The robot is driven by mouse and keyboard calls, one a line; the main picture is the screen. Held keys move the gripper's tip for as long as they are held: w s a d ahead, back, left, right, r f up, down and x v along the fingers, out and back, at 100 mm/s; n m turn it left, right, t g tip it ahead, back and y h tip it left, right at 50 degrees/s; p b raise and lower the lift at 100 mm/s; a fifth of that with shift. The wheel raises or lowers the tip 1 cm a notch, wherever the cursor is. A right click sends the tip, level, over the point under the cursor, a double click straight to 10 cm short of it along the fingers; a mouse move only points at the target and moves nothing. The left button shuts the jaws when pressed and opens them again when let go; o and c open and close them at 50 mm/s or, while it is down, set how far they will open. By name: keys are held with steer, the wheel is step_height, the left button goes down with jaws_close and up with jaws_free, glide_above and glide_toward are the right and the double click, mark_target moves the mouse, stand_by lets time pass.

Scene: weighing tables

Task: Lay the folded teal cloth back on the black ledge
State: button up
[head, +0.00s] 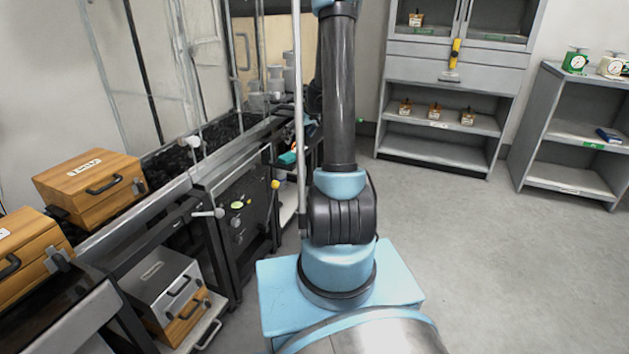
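A small teal patch (288,157), likely the folded teal cloth, shows beside the pale upright pole, near the far end of the black bench. It is too small to tell its folds or whether it rests on something or is held. Dark parts of my arm's far end show just behind the pole, above and right of the teal patch. My gripper (308,128) seems to be there, mostly hidden by the pole and my arm; its fingers cannot be made out. A long black surface (222,133) runs along the left wall; I cannot tell whether it is the black ledge.
Wooden cases (90,188) stand on the left bench, and a silver case (160,278) sits lower down. A grey cabinet (440,150) with small items stands at the back. A grey shelf (568,178) with green and white scales is at right. The right floor is clear.

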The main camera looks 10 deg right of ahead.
steer(key=s+a+r+m, duration=0.1)
steer(key=s+r, duration=0.2)
steer(key=s, duration=0.5)
steer(key=s+a+r+m+g+h, duration=0.1)
steer(key=s+r, duration=0.2)
steer(key=s, duration=0.4)
steer(key=s+a+r, duration=0.2)
steer(key=s+r, duration=0.2)
steer(key=s, duration=0.4)
steer(key=s+f+m+g+h, duration=0.1)
steer(key=s+f, duration=0.2)
steer(key=s, duration=0.9)
steer(key=s+d+f+m+g+h, duration=0.1)
steer(key=s+f+m, duration=0.1)
steer(key=s, duration=1)
steer(key=shift+s+d+f+m, duration=0.2)
steer(key=shift+f+m, duration=0.1)
steer(key=shift+f, duration=0.15)
